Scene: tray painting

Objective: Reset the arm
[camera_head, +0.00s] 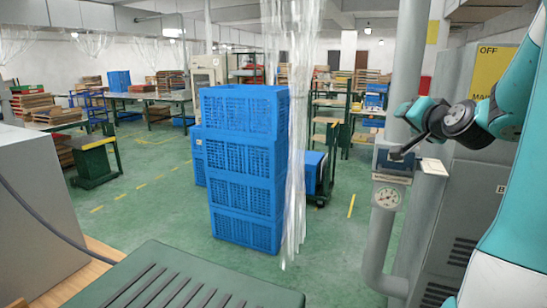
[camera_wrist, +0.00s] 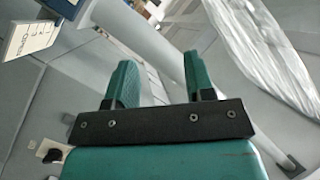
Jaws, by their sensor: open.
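My gripper (camera_wrist: 157,75) shows in the wrist view with its two green fingers apart and nothing between them. The finger shape is hard to make out there. Nothing is seen held.
A stack of blue crates (camera_head: 240,165) stands on the green floor beside a clear plastic curtain (camera_head: 294,150). A grey pipe (camera_head: 388,230) with a round gauge (camera_head: 388,197) and a grey cabinet (camera_head: 470,195) are close to my arm. A dark green slatted surface (camera_head: 245,296) is in front.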

